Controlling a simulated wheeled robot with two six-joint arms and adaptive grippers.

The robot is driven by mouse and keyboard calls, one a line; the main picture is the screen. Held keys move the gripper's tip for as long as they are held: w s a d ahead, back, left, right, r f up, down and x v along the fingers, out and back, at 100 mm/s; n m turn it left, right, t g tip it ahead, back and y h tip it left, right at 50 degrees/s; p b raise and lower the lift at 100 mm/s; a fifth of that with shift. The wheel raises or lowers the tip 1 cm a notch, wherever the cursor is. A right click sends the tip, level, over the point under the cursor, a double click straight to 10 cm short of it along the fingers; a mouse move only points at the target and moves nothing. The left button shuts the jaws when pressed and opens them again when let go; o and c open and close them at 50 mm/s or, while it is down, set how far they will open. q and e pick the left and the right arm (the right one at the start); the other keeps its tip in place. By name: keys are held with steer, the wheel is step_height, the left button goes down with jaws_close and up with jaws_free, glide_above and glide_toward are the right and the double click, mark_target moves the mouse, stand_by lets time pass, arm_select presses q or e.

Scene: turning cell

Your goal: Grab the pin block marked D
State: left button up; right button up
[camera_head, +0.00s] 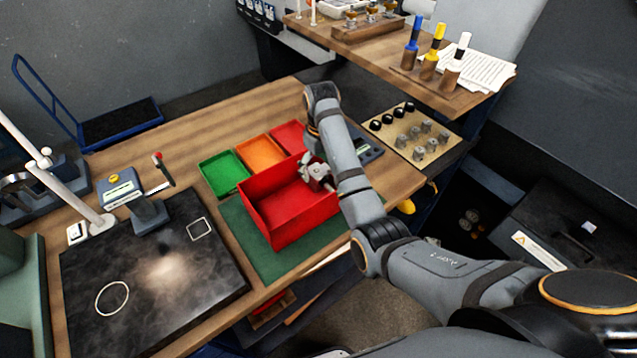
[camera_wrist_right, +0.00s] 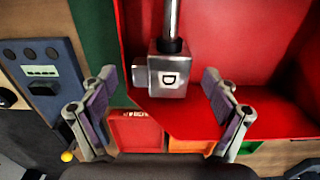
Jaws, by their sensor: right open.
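The pin block marked D (camera_wrist_right: 168,75) is a shiny metal block with a bright pin extending from it and a black D on its face. In the right wrist view it is at the large red bin (camera_wrist_right: 205,125), between the spread fingers of my right gripper (camera_wrist_right: 160,88). The gripper is open, with visible gaps between its fingers and the block. In the head view my right gripper (camera_head: 318,178) is at the right side of the large red bin (camera_head: 290,222); the block cannot be made out there. My left gripper is out of view.
Small green (camera_head: 223,174), orange (camera_head: 260,152) and red (camera_head: 288,137) trays stand behind the bin. A black slab (camera_head: 150,280) with a gauge stand lies left. A board with metal parts (camera_head: 412,138) stands right.

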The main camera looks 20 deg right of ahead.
steer(key=shift+w+f, duration=0.15)
steer(key=shift+f, duration=0.75)
steer(key=shift+r, duration=0.1)
steer(key=c, duration=1.8)
jaws_close()
steer(key=shift+r, duration=0.1)
